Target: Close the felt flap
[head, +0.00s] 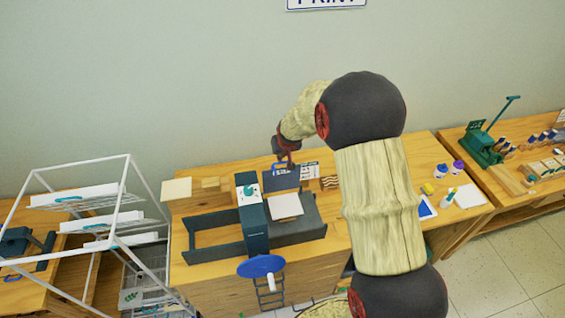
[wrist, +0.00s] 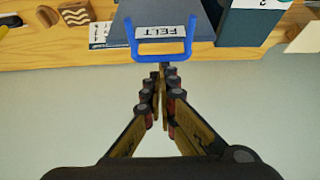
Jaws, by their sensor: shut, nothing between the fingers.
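The felt flap (head: 281,182) is a dark grey panel standing raised at the wall side of the press bed (head: 298,228). In the wrist view the flap (wrist: 190,14) carries a white FELT label (wrist: 162,31), shown upside down, and a blue U-shaped handle (wrist: 160,49) at its edge. My gripper (head: 289,163) is above and behind the flap's top edge, on the wall side. In the wrist view my gripper (wrist: 161,68) is shut and empty, with its tips close to the handle's bar. I cannot tell whether they touch.
A dark upright press frame (head: 253,214) stands left of the flap, with a blue handwheel (head: 262,266) in front. A white sheet (head: 285,205) lies on the bed. A white wire rack (head: 110,228) stands left. The wall (head: 180,80) is close behind my gripper.

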